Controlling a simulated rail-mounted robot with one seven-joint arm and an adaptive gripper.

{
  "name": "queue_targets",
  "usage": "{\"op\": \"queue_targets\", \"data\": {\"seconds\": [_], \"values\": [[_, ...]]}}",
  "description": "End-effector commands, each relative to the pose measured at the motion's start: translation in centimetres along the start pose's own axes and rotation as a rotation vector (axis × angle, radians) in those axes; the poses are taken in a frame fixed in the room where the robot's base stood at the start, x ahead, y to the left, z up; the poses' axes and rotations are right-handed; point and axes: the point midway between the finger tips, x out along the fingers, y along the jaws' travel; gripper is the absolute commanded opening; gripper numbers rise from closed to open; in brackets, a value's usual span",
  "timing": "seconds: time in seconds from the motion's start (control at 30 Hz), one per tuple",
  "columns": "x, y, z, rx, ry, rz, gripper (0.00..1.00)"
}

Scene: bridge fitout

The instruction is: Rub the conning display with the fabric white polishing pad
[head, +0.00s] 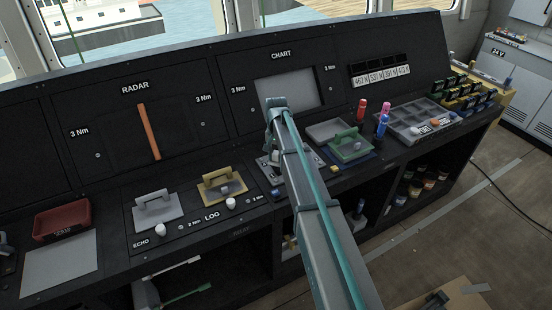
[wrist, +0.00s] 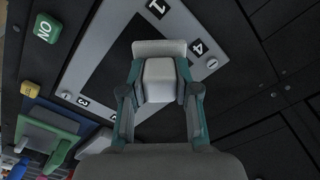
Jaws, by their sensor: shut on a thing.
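My gripper (wrist: 160,95) is shut on a white block-like grip in the wrist view, with its teal fingers on either side. A wider pale plate sits just beyond the grip, and together they look like the white polishing pad (wrist: 160,48). Below it is a pale-framed panel (wrist: 95,58) with a dark middle and number tags; contact cannot be told. In the head view my arm hides most of the gripper, over the console below the CHART screen (head: 290,88). No label for the conning display is readable, so I cannot tell which panel it is.
A grey handled tool (head: 157,208), a gold one (head: 222,187) and a green one (head: 349,146) lie on the console. Pink and blue bottles stand right of my arm, beside a compartment tray (head: 418,120). A red bin (head: 62,219) is at left.

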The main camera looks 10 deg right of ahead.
Motion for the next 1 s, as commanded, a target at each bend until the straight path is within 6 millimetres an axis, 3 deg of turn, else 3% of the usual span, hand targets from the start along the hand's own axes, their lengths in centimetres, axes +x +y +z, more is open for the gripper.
{"op": "queue_targets", "data": {"seconds": [0.5, 1.0], "values": [[-4.9, 0.0, 0.0, 0.0, 0.001, 0.0, 0.0], [-5.2, 0.0, 0.0, 0.0, 0.001, 0.0, 0.0]]}}
